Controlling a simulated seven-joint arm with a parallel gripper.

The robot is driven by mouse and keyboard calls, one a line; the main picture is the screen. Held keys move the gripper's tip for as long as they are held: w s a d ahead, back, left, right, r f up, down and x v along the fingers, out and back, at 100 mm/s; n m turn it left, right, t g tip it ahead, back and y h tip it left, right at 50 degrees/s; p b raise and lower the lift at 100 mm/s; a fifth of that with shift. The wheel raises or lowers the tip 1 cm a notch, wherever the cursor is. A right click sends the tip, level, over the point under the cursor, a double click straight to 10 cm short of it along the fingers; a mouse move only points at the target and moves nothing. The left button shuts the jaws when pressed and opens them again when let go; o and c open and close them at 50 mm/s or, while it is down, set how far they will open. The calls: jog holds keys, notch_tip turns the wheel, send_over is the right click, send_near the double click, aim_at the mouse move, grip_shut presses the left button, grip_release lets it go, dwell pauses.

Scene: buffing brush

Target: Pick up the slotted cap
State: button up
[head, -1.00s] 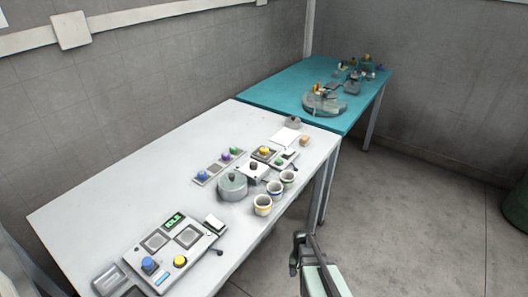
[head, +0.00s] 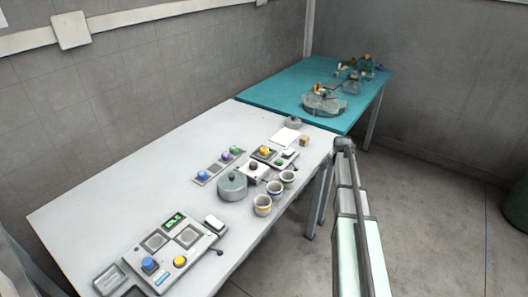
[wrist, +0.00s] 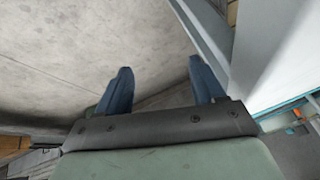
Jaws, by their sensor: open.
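I cannot pick out the slotted cap for certain; the small parts in the head view are too small to show a slot. Candidates include the small knob-like parts in blue (head: 202,175), purple (head: 226,156) and green (head: 235,150) on a strip on the white table (head: 120,180). My gripper (head: 344,145) is beside the white table's right edge, near its far end, apart from all the parts. In the wrist view its two blue fingers (wrist: 163,86) are spread with nothing between them, over bare floor.
A grey lidded pot (head: 232,188) and several cups (head: 263,206) stand mid-table. A control panel (head: 170,248) lies at the near end. A teal table (head: 285,88) with a round grey fixture (head: 324,105) and other parts adjoins the far end. The white table's left side is clear.

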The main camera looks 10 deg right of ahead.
jog(key=w+d+r+m+t, duration=0.1)
jog(key=w+d+r, duration=0.1)
jog(key=r, duration=0.3)
jog(key=w+d+r+m, duration=0.1)
jog(key=w+d+r, duration=0.1)
jog(key=w+r, duration=0.15)
notch_tip(320, 180, up, 16)
jog(key=f+m+g+y, duration=0.1)
jog(key=m+g+y, duration=0.2)
jog(key=m+g, duration=0.35)
send_over(263, 148)
jog(key=m+t, duration=0.1)
jog(key=m, duration=0.1)
jog(key=shift+n, duration=0.25)
notch_tip(263, 148, down, 13)
jog(key=shift+s, duration=0.1)
jog(key=c, duration=1.2)
